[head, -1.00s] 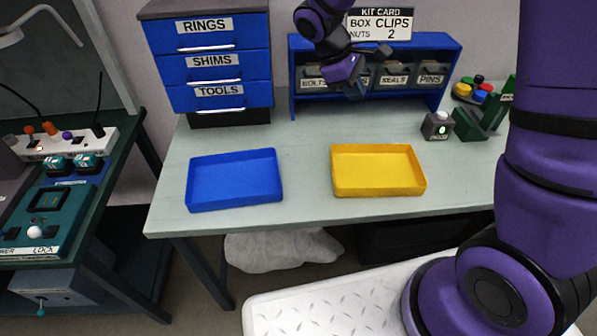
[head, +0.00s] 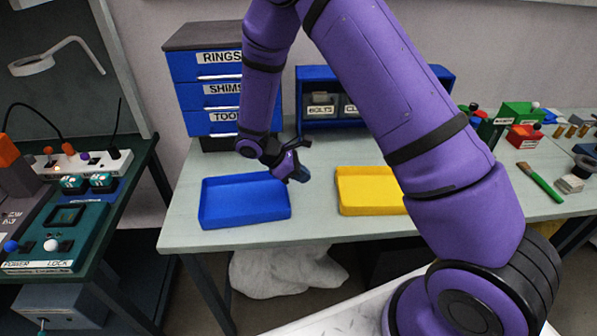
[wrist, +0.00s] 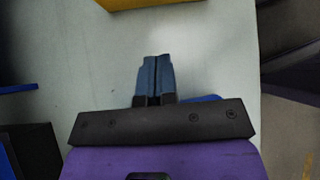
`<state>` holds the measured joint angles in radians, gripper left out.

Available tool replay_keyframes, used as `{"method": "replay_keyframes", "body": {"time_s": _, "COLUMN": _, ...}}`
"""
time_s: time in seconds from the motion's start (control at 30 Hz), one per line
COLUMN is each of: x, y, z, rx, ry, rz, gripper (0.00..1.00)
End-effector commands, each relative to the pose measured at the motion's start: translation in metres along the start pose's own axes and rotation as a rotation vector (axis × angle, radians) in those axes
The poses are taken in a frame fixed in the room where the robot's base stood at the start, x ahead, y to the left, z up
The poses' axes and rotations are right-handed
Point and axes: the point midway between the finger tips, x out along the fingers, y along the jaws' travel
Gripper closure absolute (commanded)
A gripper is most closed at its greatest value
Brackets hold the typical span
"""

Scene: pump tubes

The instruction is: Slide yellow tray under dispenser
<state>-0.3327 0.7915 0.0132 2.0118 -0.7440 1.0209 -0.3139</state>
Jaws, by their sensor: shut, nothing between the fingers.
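The yellow tray (head: 365,192) lies flat on the workbench, its right part hidden behind my arm. A yellow edge at the top of the wrist view (wrist: 150,3) looks like the same tray. My gripper (head: 303,176) is shut and empty, above the bench between the blue tray and the yellow tray, apart from the yellow one. Its closed fingertips show in the wrist view (wrist: 156,60) over bare bench top. Nothing labelled as a dispenser shows. A blue rack with labelled bins (head: 300,88) stands behind the yellow tray, partly hidden by my arm.
A blue tray (head: 245,217) lies to the left, close to my gripper. A blue drawer cabinet (head: 185,95) stands behind it. Green and red blocks, a green brush (head: 540,182) and small items lie on the right. The bench strip between the trays is clear.

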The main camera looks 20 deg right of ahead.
Motion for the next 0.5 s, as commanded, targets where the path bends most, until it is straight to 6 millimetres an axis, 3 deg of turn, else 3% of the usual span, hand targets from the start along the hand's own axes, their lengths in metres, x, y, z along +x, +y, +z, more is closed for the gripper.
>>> {"method": "replay_keyframes", "body": {"time_s": 0.3, "x": 0.060, "y": -0.001, "z": 0.001, "rx": -0.001, "ry": -0.002, "rz": -0.003, "gripper": 1.00}}
{"method": "replay_keyframes", "body": {"time_s": 0.5, "x": 0.079, "y": 0.000, "z": 0.020, "rx": 0.002, "ry": 0.001, "rz": -0.001, "gripper": 1.00}}
